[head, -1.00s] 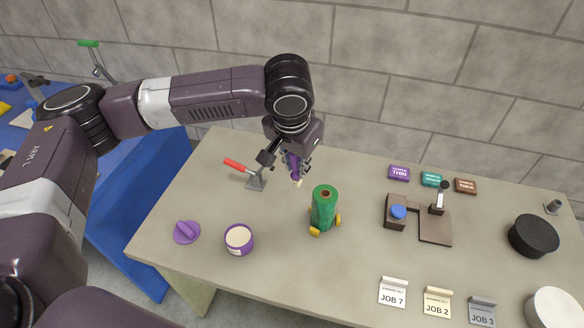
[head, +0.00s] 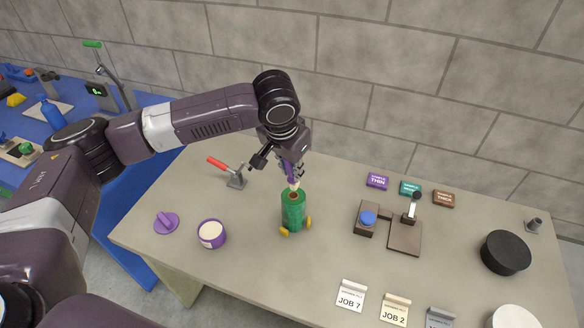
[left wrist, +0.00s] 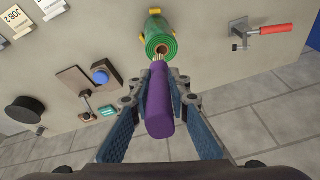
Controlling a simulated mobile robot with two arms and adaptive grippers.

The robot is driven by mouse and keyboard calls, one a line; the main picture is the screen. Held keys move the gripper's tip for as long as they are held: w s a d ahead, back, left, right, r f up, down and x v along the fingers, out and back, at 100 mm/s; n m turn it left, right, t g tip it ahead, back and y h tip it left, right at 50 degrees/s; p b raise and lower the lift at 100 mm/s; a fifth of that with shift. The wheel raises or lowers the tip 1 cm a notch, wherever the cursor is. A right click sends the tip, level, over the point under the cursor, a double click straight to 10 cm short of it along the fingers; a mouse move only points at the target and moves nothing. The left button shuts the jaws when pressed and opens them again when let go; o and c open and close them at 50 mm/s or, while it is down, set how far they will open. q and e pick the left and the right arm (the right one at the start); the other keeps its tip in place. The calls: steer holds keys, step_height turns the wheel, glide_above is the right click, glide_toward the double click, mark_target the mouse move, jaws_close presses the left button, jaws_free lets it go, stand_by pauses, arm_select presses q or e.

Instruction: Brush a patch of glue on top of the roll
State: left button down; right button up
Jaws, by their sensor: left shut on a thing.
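The green roll (head: 293,212) stands upright on the table with yellow pieces at its base. It also shows in the left wrist view (left wrist: 161,40), with a brown hole in its end. My left gripper (head: 290,168) is shut on a purple-handled brush (left wrist: 159,108) above the roll. The pale brush tip (head: 295,186) is at the roll's top near the hole; I cannot tell whether it touches. An open purple pot (head: 212,234) with cream content stands left of the roll. Its purple lid (head: 166,223) lies further left. My right gripper is not in view.
A red-handled clamp (head: 229,172) sits at the table's back left edge. Right of the roll are a device with a blue button (head: 367,219), sample blocks (head: 410,188), job cards (head: 351,296) and a black round thing (head: 505,253).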

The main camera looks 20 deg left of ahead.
mark_target(292, 184)
arm_select(q)
steer(key=shift+d+f, duration=0.2)
steer(key=shift+f, duration=2)
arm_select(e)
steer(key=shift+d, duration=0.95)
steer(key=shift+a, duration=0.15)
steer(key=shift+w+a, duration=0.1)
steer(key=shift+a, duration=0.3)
arm_select(q)
steer(key=shift+f, duration=0.35)
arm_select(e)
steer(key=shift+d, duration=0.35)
arm_select(q)
steer(key=shift+s+f, duration=0.1)
steer(key=shift+f, duration=0.05)
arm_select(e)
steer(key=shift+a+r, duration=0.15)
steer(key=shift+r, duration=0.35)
arm_select(q)
steer(key=shift+p, duration=0.35)
